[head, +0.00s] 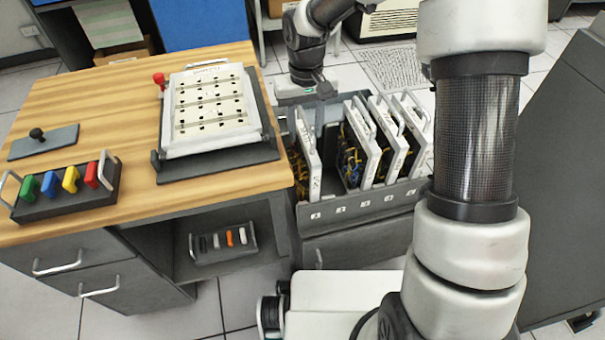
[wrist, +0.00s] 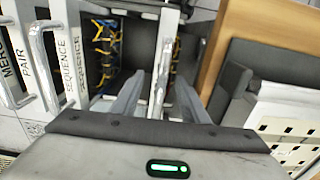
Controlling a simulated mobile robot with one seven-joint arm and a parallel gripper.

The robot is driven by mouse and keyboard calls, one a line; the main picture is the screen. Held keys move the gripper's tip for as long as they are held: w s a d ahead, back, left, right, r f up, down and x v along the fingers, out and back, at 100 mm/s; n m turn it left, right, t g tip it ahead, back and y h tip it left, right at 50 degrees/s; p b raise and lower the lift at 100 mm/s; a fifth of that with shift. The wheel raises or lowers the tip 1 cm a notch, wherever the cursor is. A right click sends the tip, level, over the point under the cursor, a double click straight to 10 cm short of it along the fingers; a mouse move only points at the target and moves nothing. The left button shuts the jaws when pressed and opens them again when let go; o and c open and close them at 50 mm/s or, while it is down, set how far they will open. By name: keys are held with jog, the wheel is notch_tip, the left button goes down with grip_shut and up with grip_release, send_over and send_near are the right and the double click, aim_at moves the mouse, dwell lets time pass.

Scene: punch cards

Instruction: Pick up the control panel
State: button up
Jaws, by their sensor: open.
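Several upright white control panels with side handles stand in a dark grey rack (head: 345,208). The leftmost panel (head: 308,150) stands apart from the others, with an empty gap to its right. My gripper (head: 322,112) is over the rack by that panel, pointing down. In the wrist view, my gripper (wrist: 158,85) is open, with one finger on each side of the panel (wrist: 166,35) and its handle. I cannot tell whether either finger touches it. Panels labelled "SEQUENCE" (wrist: 72,60) and "MERGE PAIR" (wrist: 20,70) stand to the left there.
Left of the rack is a wooden table (head: 115,95). It bears a tilted white panel (head: 210,105) in a dark frame, a box of coloured handles (head: 70,190) and a small black-knobbed plate (head: 42,142). Yellow and blue wires (head: 350,155) show inside the rack.

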notch_tip(320, 180, down, 2)
jog(key=shift+f, duration=0.15)
grip_shut()
dwell(1.2)
jog(key=shift+w+r, duration=0.15)
jog(key=shift+r, duration=0.1)
